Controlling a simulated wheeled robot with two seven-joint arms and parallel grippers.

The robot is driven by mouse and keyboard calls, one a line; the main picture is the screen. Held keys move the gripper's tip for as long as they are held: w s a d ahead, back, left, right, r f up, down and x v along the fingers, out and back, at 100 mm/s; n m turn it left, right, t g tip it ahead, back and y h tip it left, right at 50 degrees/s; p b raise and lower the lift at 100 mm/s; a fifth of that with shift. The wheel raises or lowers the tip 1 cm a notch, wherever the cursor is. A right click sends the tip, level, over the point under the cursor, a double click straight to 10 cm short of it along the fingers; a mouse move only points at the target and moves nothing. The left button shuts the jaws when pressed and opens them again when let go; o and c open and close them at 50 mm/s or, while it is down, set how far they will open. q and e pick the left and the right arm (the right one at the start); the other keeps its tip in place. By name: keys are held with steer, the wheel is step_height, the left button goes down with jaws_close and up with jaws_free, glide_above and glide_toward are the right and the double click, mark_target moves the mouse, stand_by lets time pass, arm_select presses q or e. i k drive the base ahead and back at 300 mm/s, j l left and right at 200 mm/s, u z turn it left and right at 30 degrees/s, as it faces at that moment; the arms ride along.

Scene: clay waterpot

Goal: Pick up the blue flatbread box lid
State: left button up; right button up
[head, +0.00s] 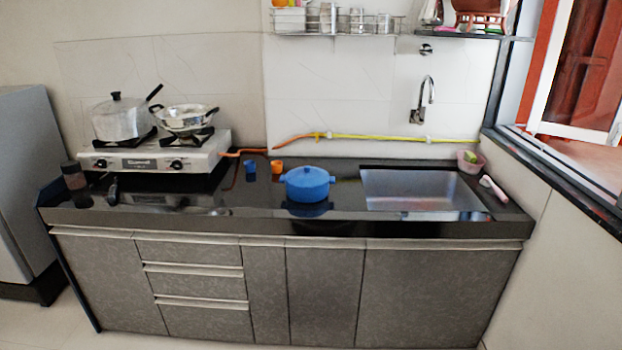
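The blue flatbread box (307,190) stands on the black counter, left of the sink. Its blue lid (306,175) sits on top of it, with a small knob in the middle. The box has a small handle on each side. Neither of my grippers shows in the head view.
The black counter (345,212) carries a gas stove (155,158) with a lidded pot (121,118) and a pan (186,119). A blue cup (250,167) and an orange cup (277,167) stand left of the box. The sink (422,190) lies to its right.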

mark_target(306, 176)
steer(key=i+j, duration=0.9)
steer(key=i+j+z, duration=0.05)
